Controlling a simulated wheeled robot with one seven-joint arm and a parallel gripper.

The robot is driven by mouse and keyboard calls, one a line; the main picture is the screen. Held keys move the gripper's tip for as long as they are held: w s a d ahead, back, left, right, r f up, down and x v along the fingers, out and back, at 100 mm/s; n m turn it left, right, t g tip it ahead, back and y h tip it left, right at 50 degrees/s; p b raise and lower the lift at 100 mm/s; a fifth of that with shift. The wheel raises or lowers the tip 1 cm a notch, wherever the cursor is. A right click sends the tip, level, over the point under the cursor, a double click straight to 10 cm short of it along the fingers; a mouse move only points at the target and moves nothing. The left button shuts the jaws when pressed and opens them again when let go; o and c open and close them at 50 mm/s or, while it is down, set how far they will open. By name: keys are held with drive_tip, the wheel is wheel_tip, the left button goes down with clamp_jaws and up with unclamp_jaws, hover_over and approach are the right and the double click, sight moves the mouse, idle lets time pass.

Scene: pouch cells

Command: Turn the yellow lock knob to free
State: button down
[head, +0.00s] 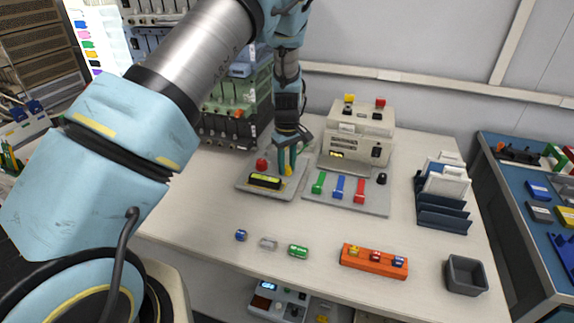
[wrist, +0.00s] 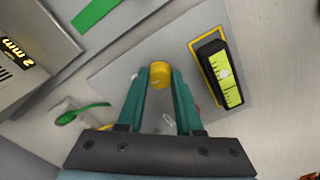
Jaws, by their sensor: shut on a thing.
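The yellow lock knob (wrist: 160,75) stands on a grey plate (wrist: 115,72). In the wrist view it sits between the tips of my gripper's teal fingers (wrist: 160,82), which are shut on it. In the head view my gripper (head: 288,160) points down over the same plate (head: 246,186), and the knob (head: 288,172) shows only partly at the fingertips. A black block with a yellow-green face (wrist: 227,75) lies on the plate beside the knob, inside a yellow outline. I cannot read the knob's turn position.
A red button (head: 262,164) stands on the plate left of my gripper. A beige machine (head: 360,145) with green, blue and red levers on its base is close on the right. An orange holder (head: 374,262) and a grey bin (head: 466,275) stand nearer the front. The table's middle is mostly clear.

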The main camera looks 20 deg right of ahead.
sight(287, 167)
drive_tip(key=c, duration=0.6)
unclamp_jaws()
wheel_tip(287, 167, up, 11)
drive_tip(key=b, duration=0.2)
drive_tip(key=shift+f+b, duration=0.1)
drive_tip(key=shift+b, duration=0.2)
